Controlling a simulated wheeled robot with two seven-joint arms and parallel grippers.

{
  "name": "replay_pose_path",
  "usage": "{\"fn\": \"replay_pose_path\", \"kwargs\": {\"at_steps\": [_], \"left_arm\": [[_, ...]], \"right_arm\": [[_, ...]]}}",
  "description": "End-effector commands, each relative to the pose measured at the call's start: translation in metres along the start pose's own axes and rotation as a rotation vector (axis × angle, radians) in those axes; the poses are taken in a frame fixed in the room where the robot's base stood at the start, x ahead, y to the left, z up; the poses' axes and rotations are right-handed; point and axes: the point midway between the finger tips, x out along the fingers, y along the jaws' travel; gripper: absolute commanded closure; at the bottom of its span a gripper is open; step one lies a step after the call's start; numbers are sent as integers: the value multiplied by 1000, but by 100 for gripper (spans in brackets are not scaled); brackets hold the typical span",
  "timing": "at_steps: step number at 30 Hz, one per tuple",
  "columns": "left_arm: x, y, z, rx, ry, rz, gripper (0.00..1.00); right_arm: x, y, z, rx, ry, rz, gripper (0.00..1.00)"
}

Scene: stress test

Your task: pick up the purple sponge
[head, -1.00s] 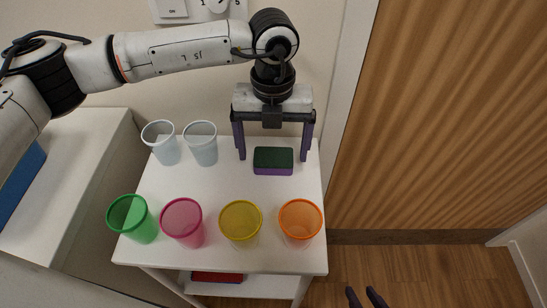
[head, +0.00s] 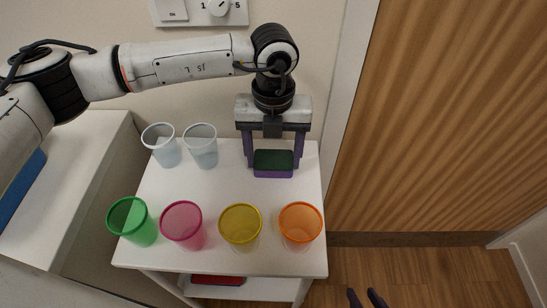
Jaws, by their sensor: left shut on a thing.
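The purple sponge (head: 273,173) has a dark green top and lies at the back right of the small white table (head: 215,182). My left gripper (head: 273,162) reaches down from above, with one finger at each short end of the sponge. It is shut on the sponge, which still appears to be at table height. My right gripper (head: 366,298) shows only as dark fingertips at the bottom edge, over the wooden floor, with a gap between them.
Two pale clear cups (head: 162,145) (head: 202,147) stand left of the sponge. A green cup (head: 133,221), a pink cup (head: 184,224), a yellow cup (head: 240,226) and an orange cup (head: 300,225) line the front. A red thing (head: 218,280) lies on the lower shelf.

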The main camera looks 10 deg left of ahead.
Motion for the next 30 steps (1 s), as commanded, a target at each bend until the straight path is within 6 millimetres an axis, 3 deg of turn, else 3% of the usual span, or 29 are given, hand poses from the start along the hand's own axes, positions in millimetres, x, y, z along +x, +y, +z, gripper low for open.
{"fn": "replay_pose_path", "kwargs": {"at_steps": [8,22,30], "left_arm": [[-20,0,-3,-1,-2,-2,55],[-120,0,-3,-1,-4,-2,55],[-113,0,-67,7,-1,0,55]], "right_arm": [[2,0,3,-1,-3,-1,69],[3,-2,3,-3,0,-4,69],[10,-2,10,-7,-3,-6,69]]}}
